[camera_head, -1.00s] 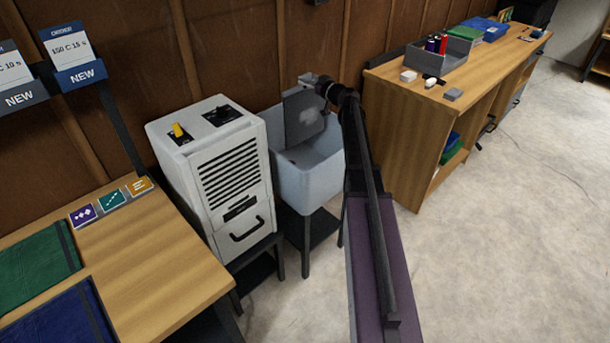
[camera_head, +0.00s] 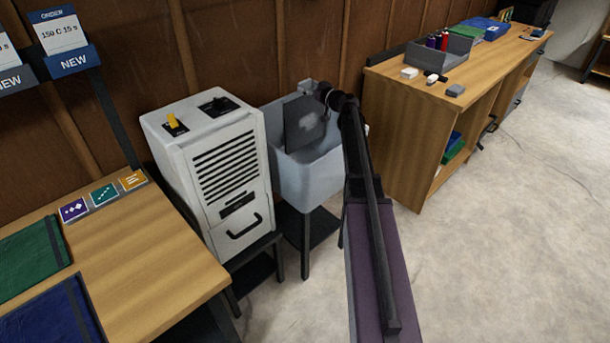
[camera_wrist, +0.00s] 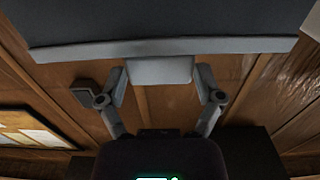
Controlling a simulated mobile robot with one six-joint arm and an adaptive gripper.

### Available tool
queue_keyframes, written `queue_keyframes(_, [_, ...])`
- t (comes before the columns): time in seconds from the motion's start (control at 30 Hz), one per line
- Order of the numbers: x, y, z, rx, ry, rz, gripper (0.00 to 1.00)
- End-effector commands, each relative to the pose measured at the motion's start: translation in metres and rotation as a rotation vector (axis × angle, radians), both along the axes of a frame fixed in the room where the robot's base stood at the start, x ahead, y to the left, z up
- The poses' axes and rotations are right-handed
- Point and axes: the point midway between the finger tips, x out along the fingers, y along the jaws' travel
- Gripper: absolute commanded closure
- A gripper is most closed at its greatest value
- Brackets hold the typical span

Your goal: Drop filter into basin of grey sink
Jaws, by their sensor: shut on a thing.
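The filter is a flat dark grey square panel (camera_head: 304,122) with a pale smudge in its middle. It is upright and slightly tilted, over the basin of the grey sink (camera_head: 312,180), with its lower part inside the rim outline in the head view. In the wrist view the filter (camera_wrist: 165,28) fills the top, with a pale tab (camera_wrist: 160,70) on its near edge. My gripper (camera_wrist: 160,80) is shut on this tab, one finger on each side.
A white dehumidifier (camera_head: 215,170) with a yellow switch stands close left of the sink. A wooden bench (camera_head: 400,130) with a grey tray (camera_head: 440,62) stands to the right. A wooden table (camera_head: 140,260) is at front left. The floor (camera_head: 480,240) at right is clear.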

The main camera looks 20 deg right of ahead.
Motion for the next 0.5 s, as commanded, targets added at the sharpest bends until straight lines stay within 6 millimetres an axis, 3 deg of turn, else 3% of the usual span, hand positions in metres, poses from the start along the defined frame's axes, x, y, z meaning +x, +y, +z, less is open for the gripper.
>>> queue_keyframes(0.5, [0.0002, 0.0006, -0.0091, 0.0, 0.0, 0.001, 0.57])
